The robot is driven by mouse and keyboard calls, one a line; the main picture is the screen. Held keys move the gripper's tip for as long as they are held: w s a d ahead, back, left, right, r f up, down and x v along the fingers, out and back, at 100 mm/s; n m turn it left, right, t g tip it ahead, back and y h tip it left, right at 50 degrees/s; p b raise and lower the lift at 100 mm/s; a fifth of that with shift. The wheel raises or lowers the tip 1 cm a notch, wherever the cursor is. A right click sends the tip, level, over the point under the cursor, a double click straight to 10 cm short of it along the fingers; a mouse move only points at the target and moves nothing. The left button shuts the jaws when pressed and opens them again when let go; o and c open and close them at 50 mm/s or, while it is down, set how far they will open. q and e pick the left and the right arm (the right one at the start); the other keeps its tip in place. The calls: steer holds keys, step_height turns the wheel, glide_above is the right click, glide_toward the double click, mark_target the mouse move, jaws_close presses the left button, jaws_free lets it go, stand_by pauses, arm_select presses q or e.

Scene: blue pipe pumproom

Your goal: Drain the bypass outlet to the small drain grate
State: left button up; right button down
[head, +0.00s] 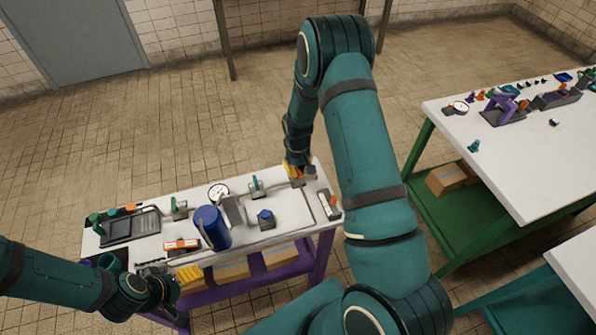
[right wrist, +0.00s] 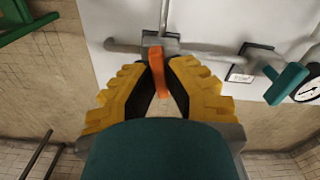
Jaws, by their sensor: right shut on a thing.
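My right gripper (head: 298,172) is at the far right corner of the white bench (head: 285,222). In the right wrist view its yellow fingers (right wrist: 158,88) are shut around an orange valve lever (right wrist: 157,72) on a grey pipe fitting (right wrist: 160,42). Green-handled valves (head: 257,187) stand along the back pipe. A dark tray (head: 132,229) is at the bench's left end; I cannot tell whether it is the small drain grate. The bypass outlet cannot be told apart. My left gripper (head: 168,290) is low by the front left edge, its fingers unclear.
A blue cylinder (head: 212,228), a round gauge (head: 218,191) and a small dark block with a blue top (head: 266,218) are on the bench. Boxes (head: 281,255) sit on the purple shelf below. A green-framed table (head: 520,150) stands at right. The floor behind is clear.

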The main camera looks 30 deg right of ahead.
steer(key=n+b, duration=0.1)
steer(key=n, duration=0.1)
steer(key=n+b, duration=0.1)
steer(key=n, duration=0.1)
steer(key=shift+s+f+n, duration=0.1)
steer(key=shift+f+n, duration=0.1)
steer(key=shift+n, duration=0.1)
steer(key=n+b, duration=0.1)
steer(key=n, duration=0.3)
steer(key=shift+n, duration=0.3)
steer(key=n, duration=0.2)
steer(key=shift+n+b, duration=0.3)
steer(key=shift+b, duration=0.05)
steer(key=shift+r+n, duration=0.1)
steer(key=shift+n, duration=1.6)
steer(key=c, duration=1)
jaws_free()
